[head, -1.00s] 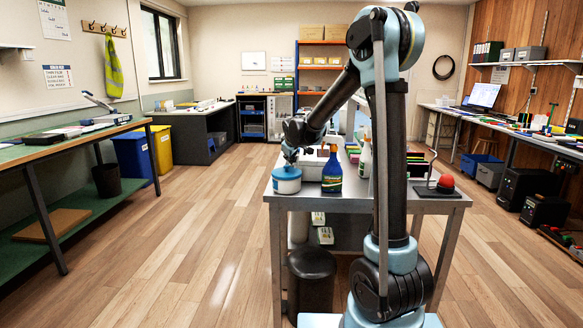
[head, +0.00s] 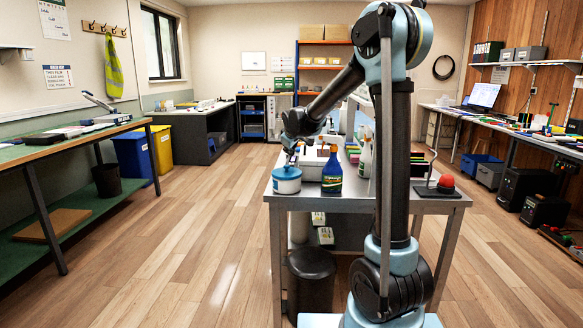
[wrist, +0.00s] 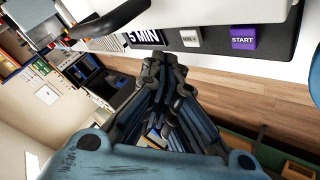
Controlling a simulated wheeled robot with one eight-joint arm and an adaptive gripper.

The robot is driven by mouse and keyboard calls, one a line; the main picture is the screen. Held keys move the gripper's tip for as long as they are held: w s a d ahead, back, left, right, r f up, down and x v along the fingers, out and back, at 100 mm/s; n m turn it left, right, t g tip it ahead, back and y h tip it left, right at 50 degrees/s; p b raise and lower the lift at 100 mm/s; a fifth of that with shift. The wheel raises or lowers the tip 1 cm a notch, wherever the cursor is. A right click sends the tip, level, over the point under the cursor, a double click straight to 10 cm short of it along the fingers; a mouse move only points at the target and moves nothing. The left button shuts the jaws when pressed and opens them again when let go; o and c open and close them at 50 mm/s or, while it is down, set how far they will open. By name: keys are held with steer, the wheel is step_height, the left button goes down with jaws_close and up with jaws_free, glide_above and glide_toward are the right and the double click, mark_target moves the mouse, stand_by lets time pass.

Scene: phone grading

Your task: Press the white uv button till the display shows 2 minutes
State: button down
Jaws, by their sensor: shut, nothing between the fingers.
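In the wrist view, a dark panel carries a display (wrist: 147,37) that appears to read "5 MIN". To its right are a white button (wrist: 191,37) with small blurred lettering and a purple START button (wrist: 243,39). My gripper (wrist: 161,60) is shut and empty. Its fingertips appear just below the display's right end, left of the white button in the picture. I cannot tell whether they touch the panel. In the head view, my gripper (head: 291,155) is over the metal table, behind the blue-lidded tub. The buttons cannot be made out there.
A black bin (head: 312,277) stands below. The floor to the left is clear.

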steer(key=shift+r, duration=1.65)
